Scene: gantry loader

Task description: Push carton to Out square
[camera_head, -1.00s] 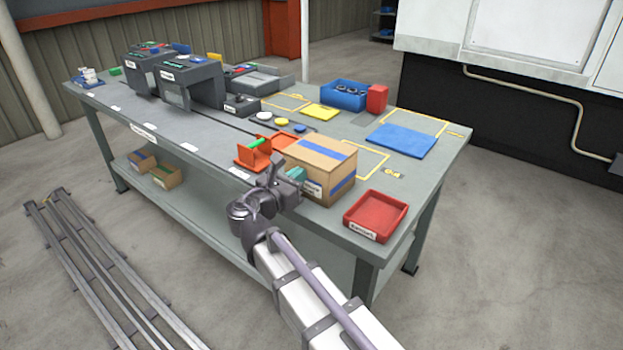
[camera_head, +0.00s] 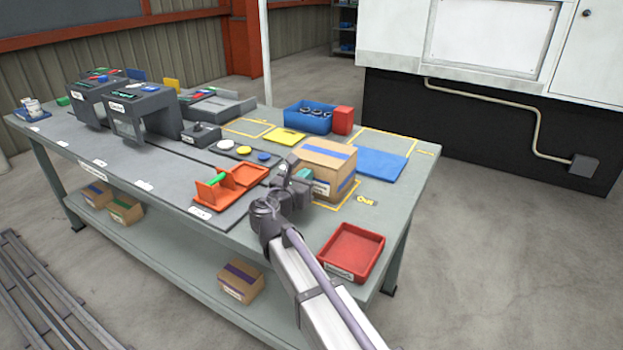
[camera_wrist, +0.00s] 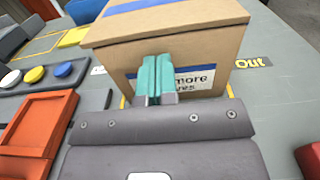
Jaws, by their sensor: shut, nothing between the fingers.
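The carton (camera_head: 324,166) is a brown box with blue tape and a white label, upright on the table. It covers much of the yellow-lined Out square (camera_head: 371,188); its far edges are hidden. The "Out" lettering (camera_head: 365,199) shows at the square's front right. My gripper (camera_head: 300,178) is at the carton's near face, its teal fingers shut with nothing between them. In the wrist view the fingertips (camera_wrist: 156,72) are against or very close to the label side of the carton (camera_wrist: 190,50); contact is not certain.
A red tray (camera_head: 351,252) stands at the table's front right. An orange tray and holder (camera_head: 228,186) lie to the left. Behind the carton are a blue mat (camera_head: 377,163), a yellow plate (camera_head: 286,136) and a blue bin (camera_head: 309,118). Bare table lies right of the Out lettering.

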